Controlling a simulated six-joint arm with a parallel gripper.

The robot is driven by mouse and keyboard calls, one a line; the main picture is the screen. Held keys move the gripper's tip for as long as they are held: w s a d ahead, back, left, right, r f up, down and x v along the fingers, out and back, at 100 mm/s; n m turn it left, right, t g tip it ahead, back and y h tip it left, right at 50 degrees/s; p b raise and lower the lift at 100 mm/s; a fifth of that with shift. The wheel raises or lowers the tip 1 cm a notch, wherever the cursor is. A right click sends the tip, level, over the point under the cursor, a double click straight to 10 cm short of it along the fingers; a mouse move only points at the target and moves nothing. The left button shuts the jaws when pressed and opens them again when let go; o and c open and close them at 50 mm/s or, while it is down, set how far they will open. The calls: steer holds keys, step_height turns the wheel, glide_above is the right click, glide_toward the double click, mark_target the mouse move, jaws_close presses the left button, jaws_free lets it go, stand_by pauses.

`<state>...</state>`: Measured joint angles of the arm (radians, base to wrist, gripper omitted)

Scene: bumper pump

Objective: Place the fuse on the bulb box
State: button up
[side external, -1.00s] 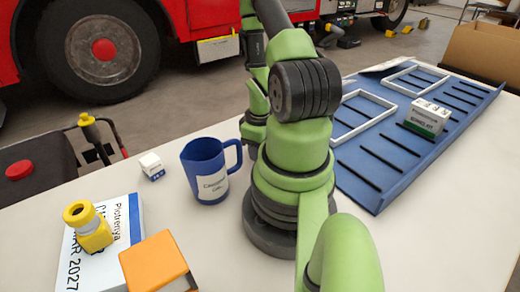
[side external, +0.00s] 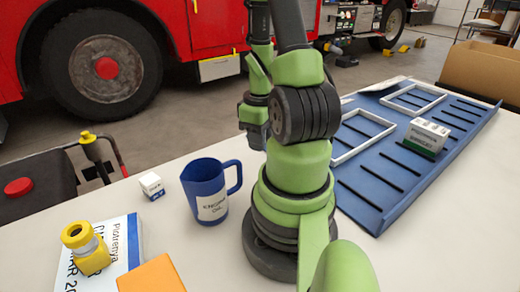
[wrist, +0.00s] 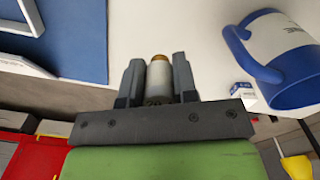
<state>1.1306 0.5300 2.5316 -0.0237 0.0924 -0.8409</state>
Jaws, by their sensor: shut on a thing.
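The fuse (wrist: 158,79), a pale grey cylinder with a brass-coloured end, is held between the fingers of my gripper (wrist: 159,76) in the wrist view. My gripper is shut on it. In the side view my arm hides the fuse and I cannot make out the fingertips. A white and green box (side external: 427,137) sits on the blue tray at the right. A small white and blue box (side external: 151,186) stands on the table left of the jug and also shows in the wrist view (wrist: 244,94). I cannot read which is the bulb box.
A blue jug (side external: 204,193) stands left of my arm's base. A yellow bottle (side external: 86,249) stands on a flat white and blue item (side external: 125,238), beside an orange box (side external: 152,274). The blue tray (side external: 372,212) carries white frames (side external: 392,125). The front right of the table is clear.

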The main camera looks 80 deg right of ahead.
steer(key=shift+r, duration=0.3)
